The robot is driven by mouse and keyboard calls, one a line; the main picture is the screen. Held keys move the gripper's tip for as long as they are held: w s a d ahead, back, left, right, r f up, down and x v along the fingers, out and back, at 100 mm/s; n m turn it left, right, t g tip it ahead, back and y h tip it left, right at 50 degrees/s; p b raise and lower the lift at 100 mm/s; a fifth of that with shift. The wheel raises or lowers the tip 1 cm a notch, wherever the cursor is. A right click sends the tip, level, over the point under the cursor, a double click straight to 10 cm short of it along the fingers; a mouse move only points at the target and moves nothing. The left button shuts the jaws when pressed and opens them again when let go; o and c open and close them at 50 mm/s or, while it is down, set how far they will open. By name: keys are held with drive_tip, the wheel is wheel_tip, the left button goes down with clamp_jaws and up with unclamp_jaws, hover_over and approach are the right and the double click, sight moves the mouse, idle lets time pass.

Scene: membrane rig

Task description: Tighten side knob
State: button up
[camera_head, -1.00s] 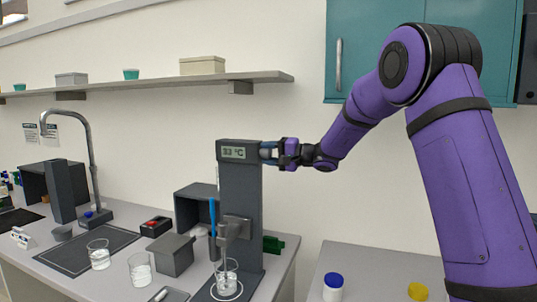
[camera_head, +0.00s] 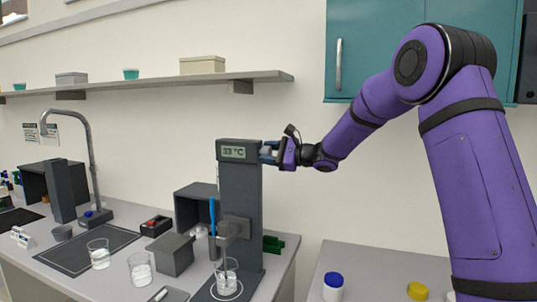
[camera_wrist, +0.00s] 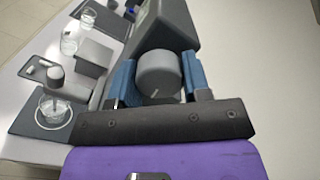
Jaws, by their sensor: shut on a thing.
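The rig is a dark grey column (camera_head: 240,190) with a small display (camera_head: 233,152) reading 33 °C near its top. The side knob (camera_wrist: 160,72) is a grey round cylinder with a small light mark near its lower edge in the wrist view. My gripper (camera_head: 268,152) reaches the column's upper right side from the right. In the wrist view its two blue fingers (camera_wrist: 158,80) lie on either side of the knob, shut on it. The knob is mostly hidden behind the fingers in the head view.
A glass beaker (camera_head: 227,278) stands on the rig's base under the column's lower arm. Two more beakers, one of them here (camera_head: 99,253), a grey box (camera_head: 170,254) and a tap (camera_head: 88,165) are to the left. A shelf (camera_head: 150,84) runs above.

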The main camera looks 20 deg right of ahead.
drive_tip(key=shift+f+m, duration=0.1)
drive_tip(key=shift+m, duration=1.1)
drive_tip(key=o, duration=0.9)
drive_tip(key=shift+d, duration=0.1)
drive_tip(key=v, duration=1)
drive_tip(key=shift+s+d, duration=0.25)
